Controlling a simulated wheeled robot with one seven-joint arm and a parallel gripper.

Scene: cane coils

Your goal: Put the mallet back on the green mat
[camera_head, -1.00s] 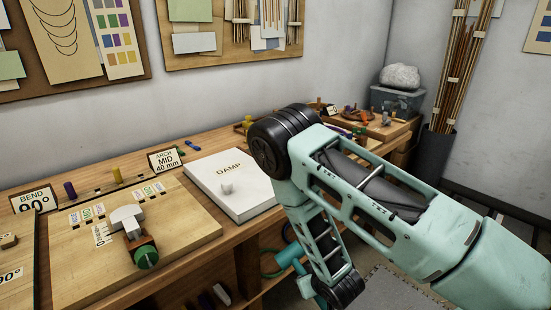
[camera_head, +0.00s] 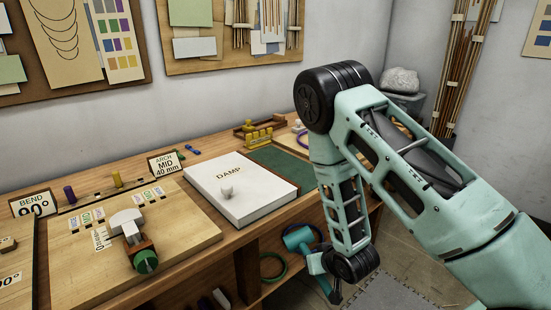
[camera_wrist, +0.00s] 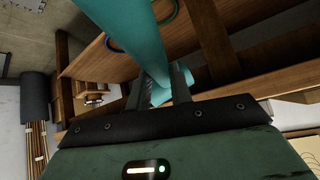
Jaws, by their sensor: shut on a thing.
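The teal mallet (camera_wrist: 145,40) is between the two fingers of my gripper (camera_wrist: 160,85) in the wrist view, and the fingers are shut on it. In the head view part of the mallet (camera_head: 297,238) shows beside my wrist, in front of the bench and below its top. My fingers are not clear there. The dark green mat (camera_head: 283,168) lies on the bench top, right of the white DAMP slab. My arm covers part of its right side. The mallet is apart from the mat.
The white DAMP slab (camera_head: 243,204) carries a small pale knob. A yellow pegged block (camera_head: 258,138) stands behind the mat. A wooden jig board (camera_head: 190,228) is at left. The bench's front edge and lower shelf (camera_head: 272,287) are close to the mallet.

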